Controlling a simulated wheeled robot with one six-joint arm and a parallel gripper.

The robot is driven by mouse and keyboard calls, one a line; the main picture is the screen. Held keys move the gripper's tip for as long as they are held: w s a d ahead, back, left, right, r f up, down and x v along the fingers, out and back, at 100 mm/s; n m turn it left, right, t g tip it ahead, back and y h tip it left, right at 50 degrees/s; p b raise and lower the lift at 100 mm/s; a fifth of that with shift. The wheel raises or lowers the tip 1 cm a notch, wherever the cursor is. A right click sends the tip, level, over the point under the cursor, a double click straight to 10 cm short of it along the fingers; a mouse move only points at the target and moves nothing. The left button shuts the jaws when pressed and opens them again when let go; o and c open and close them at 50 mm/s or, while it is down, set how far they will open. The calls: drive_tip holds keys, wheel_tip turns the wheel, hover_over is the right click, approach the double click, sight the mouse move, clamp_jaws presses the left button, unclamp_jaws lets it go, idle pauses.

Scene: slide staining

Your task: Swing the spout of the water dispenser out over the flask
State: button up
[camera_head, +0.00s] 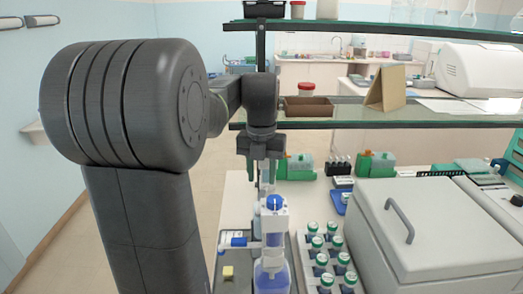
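The water dispenser (273,222) stands upright on a bottle of bluish liquid (271,277), low in the middle of the picture. It has a pale body and a blue knob on top. A thin part with blue pieces (236,241), which looks like the spout, points left from it. My gripper (264,178) hangs pointing down just above and behind the dispenser in the picture. Its fingertips are small and overlap other things, so I cannot tell whether they are apart or touch anything. I cannot make out a flask clearly.
Several green-capped bottles (314,242) stand right of the dispenser. A large grey lidded box (434,238) fills the bench further right. A glass shelf (420,113) crosses behind my gripper, with a brown tray (308,107) on it. A small yellow block (228,272) lies left of the bottle.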

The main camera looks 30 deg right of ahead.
sight(262, 193)
wheel_tip(262, 193, up, 9)
drive_tip(key=shift+f, duration=0.1)
drive_tip(key=shift+c, duration=0.5)
